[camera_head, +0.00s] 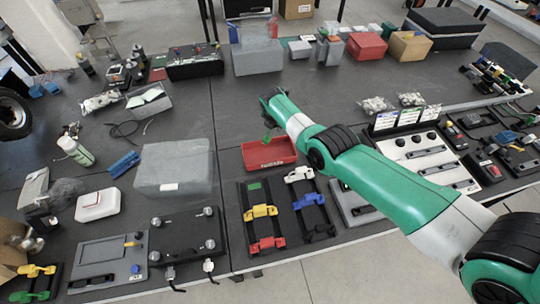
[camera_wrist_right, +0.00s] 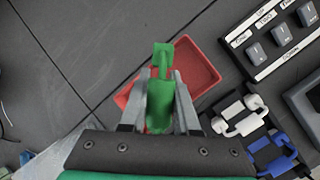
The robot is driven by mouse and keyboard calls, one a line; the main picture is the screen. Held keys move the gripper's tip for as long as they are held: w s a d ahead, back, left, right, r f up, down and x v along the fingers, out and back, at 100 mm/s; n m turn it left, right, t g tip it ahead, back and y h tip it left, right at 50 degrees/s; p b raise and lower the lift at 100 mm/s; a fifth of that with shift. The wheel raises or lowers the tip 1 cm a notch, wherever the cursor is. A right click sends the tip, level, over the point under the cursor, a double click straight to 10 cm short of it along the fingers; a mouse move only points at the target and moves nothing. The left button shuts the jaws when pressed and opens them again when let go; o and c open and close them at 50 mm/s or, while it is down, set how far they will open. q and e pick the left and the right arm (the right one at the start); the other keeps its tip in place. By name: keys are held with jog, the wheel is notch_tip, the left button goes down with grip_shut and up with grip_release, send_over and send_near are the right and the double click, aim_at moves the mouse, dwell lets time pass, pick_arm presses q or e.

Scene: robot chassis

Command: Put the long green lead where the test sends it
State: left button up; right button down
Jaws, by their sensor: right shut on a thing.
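My right gripper (camera_head: 268,118) is shut on a green lead (camera_wrist_right: 161,92), which lies between the two grey fingers in the right wrist view. The lead's lower part (camera_head: 268,137) hangs below the gripper in the head view. The gripper and lead are over a red tray (camera_head: 283,152) with white lettering on its front. In the wrist view the red tray (camera_wrist_right: 200,65) shows behind the lead. The lead appears to be above the tray; whether it touches it is unclear. My left gripper is not in view.
Two black racks hold leads: one with yellow and red ones (camera_head: 262,211), one with white and blue ones (camera_head: 308,200). A grey box (camera_head: 175,170) stands left of the tray. The table behind the tray is clear.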

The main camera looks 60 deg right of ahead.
notch_tip(320, 180, down, 6)
jog(key=b, duration=0.6)
jog(key=c, duration=0.6)
grip_release()
jog(key=shift+o, duration=0.2)
jog(key=p+v, duration=0.7)
jog(key=p, duration=0.2)
jog(key=shift+r, duration=0.15)
jog(key=p+v, duration=0.3)
jog(key=v, duration=0.1)
jog(key=shift+s+a+r, duration=0.1)
jog(key=shift+a, duration=0.1)
